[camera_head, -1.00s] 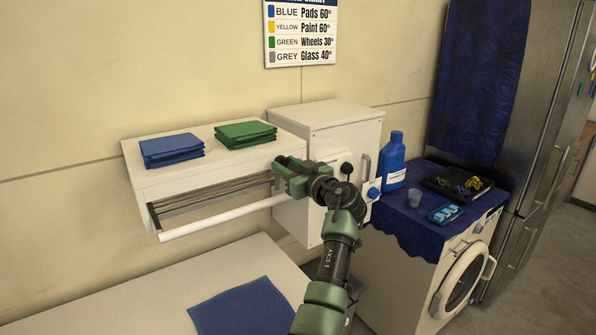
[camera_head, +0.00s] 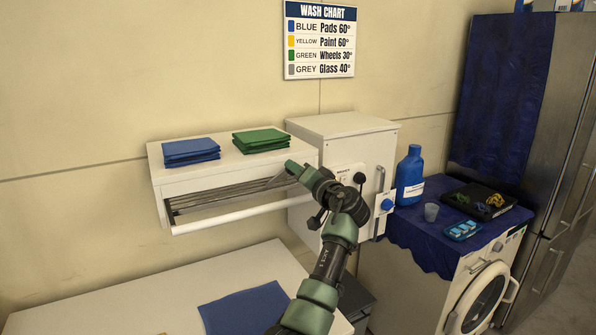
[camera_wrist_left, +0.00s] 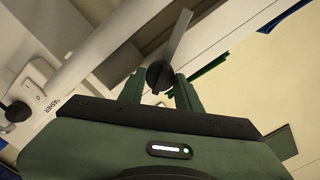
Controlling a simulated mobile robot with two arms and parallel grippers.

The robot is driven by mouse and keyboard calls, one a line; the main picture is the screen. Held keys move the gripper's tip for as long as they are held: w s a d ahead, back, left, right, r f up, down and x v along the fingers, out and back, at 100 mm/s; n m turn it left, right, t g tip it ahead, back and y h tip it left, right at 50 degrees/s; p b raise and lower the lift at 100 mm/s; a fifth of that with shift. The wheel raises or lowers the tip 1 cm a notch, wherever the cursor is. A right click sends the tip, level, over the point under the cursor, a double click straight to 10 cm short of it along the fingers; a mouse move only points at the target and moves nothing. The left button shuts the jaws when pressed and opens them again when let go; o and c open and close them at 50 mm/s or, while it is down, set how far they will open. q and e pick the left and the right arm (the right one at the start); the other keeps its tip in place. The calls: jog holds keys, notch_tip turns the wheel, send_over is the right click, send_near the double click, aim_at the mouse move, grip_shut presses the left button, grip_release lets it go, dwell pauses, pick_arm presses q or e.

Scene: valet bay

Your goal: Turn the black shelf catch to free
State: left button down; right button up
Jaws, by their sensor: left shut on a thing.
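The black shelf catch (camera_wrist_left: 160,76) is a round black knob with a flat grey lever slanting up to the right in the left wrist view. My left gripper (camera_wrist_left: 160,88) has a green finger on each side of the knob and is shut on it. In the head view my left gripper (camera_head: 290,169) is at the right end of the white wall shelf (camera_head: 232,175), beside the white cabinet. The arm hides the catch's knob there. My right gripper is not in view.
Blue (camera_head: 190,151) and green (camera_head: 260,140) folded cloths lie on the shelf. A black knob (camera_head: 360,178) is on the white cabinet (camera_head: 345,128), close right of my wrist. A blue bottle (camera_head: 409,176) and black tray (camera_head: 478,202) stand on the washer. A white rail runs below the shelf.

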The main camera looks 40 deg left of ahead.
pick_arm(q)
jog(key=shift+r+m+p, duration=0.15)
jog(key=shift+m+p, duration=0.45)
jog(key=shift+m, duration=0.85)
jog(key=shift+r+m+p, duration=0.15)
jog(key=shift+m+p, duration=0.45)
jog(key=shift+m, duration=0.85)
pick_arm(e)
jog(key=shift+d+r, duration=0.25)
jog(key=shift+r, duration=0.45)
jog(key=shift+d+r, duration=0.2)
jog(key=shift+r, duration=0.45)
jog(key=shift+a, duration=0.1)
pick_arm(q)
jog(key=c, duration=1)
grip_release()
jog(key=shift+c, duration=0.2)
jog(key=shift+o, duration=0.2)
jog(key=shift+w+a+f, duration=0.1)
jog(key=shift+f, duration=0.2)
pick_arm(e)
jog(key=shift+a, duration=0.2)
